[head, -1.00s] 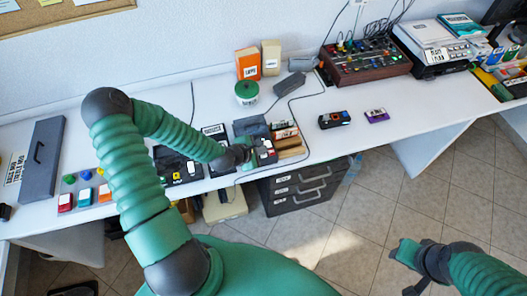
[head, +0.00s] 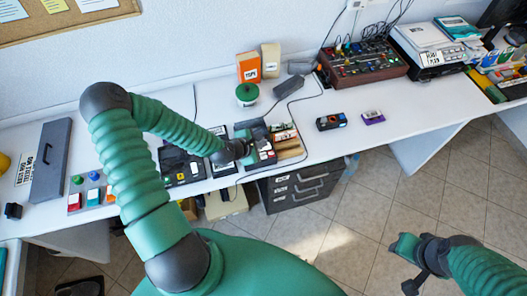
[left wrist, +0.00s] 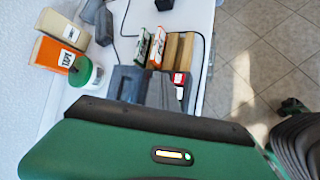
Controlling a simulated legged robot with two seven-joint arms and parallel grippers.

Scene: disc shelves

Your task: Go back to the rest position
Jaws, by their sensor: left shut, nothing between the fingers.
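My left gripper (head: 245,148) is shut and empty, over the front of the white desk (head: 230,110). It is beside a dark device (head: 264,152) with a red and white label, which also shows in the left wrist view (left wrist: 178,88). I cannot tell whether they touch. My right gripper (head: 400,246) hangs at the lower right above the tiled floor, away from the desk. Its jaw opening is unclear.
A wooden disc rack (head: 289,148) stands right of the left gripper. Behind it are a green-lidded tub (head: 247,94) and an orange box (head: 249,67). A drawer unit (head: 300,190) stands under the desk. Floor tiles (head: 350,215) are clear in the middle.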

